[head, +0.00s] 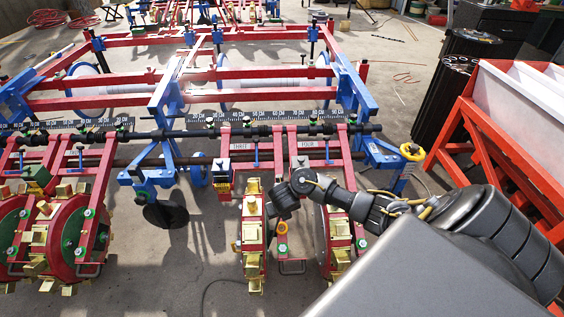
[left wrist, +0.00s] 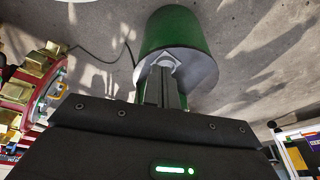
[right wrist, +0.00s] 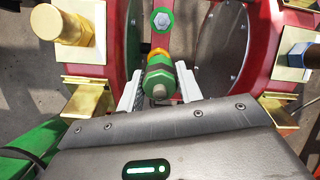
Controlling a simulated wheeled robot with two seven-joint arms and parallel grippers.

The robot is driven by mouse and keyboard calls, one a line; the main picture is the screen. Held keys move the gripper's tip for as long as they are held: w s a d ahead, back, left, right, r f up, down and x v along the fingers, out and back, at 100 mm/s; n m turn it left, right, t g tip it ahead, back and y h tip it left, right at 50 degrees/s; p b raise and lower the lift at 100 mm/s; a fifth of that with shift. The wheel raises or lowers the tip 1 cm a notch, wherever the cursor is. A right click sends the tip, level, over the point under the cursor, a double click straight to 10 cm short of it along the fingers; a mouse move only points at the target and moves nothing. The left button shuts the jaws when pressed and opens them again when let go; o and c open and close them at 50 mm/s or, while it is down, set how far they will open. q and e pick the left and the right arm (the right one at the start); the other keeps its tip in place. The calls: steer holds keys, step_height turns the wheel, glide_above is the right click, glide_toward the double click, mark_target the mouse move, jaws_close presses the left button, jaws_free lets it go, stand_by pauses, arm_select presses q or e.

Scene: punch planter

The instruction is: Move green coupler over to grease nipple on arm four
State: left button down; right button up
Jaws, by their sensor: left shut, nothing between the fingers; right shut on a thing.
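My right gripper (right wrist: 160,88) is shut on the green coupler (right wrist: 159,77), with its finger pads on either side. An orange part shows just beyond the coupler. A hex bolt on a green washer (right wrist: 161,21) is ahead of it. In the head view my right gripper (head: 283,212) hangs between two gold-studded wheels, below the FOUR label (head: 304,144). The grease nipple on arm four cannot be made out. My left gripper (left wrist: 165,85) is shut and empty, its fingers in front of a green cylinder (left wrist: 178,28) with a pale end. It is outside the head view.
The gold-studded wheels (head: 252,235) stand close on both sides of my right gripper. Red planter arms and a dark crossbar (head: 200,133) lie above. A red-orange hopper frame (head: 500,130) is at the right. Bare floor (head: 190,265) shows at the lower middle, with a thin dark hose.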

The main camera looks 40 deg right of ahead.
steer(key=shift+p+v, duration=1.55)
steer(key=p+v, duration=0.4)
stand_by(0.4)
steer(key=shift+w, duration=0.1)
